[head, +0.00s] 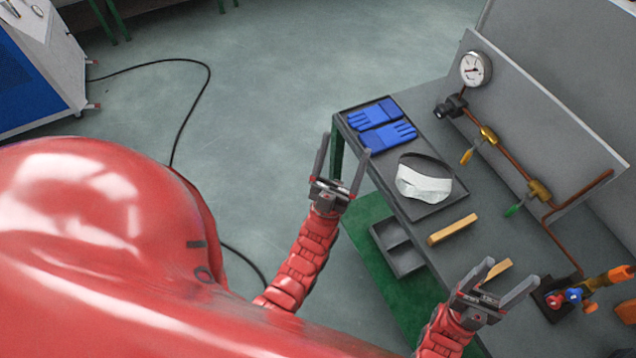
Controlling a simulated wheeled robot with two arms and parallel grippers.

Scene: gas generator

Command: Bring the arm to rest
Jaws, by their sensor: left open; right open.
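My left gripper (341,166) is open and empty. It appears in front of the near left corner of the workbench, with its fingers pointing up in the picture. My red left arm (302,262) reaches up to it. My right gripper (508,277) is also open and appears over the bench's lower part, close to a small yellow block (497,270) that it partly covers. I cannot tell whether the fingers touch that block. Most of my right arm is out of the picture.
The workbench (465,228) carries a tray with blue gloves (382,126) and a white mask (423,184), a yellow bar (452,229), and a torch (590,288). A panel holds a gauge (475,69) and pipes with valves (538,191). A black cable (205,88) crosses the open floor.

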